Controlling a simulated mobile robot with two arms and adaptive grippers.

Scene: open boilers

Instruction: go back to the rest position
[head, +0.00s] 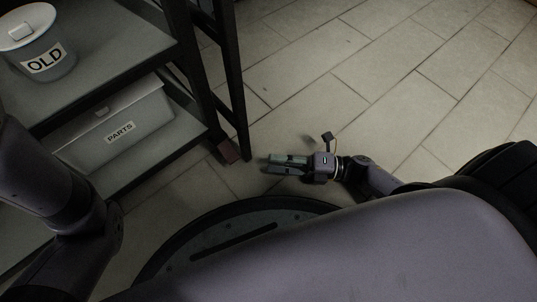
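My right gripper (270,164) is in the middle of the head view, held out over the tiled floor and pointing left. Its two fingers look apart with a narrow gap between them, and nothing shows between them. Its fingertips are a little to the right of the shelf's nearest leg. My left arm comes in along the left edge, but its gripper is out of the picture.
A dark metal shelf unit (150,59) stands at the left. Its upper shelf bears a lidded container marked OLD (45,62); its lower shelf bears a grey box marked PARTS (119,131). The tiled floor (400,80) at the right is clear.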

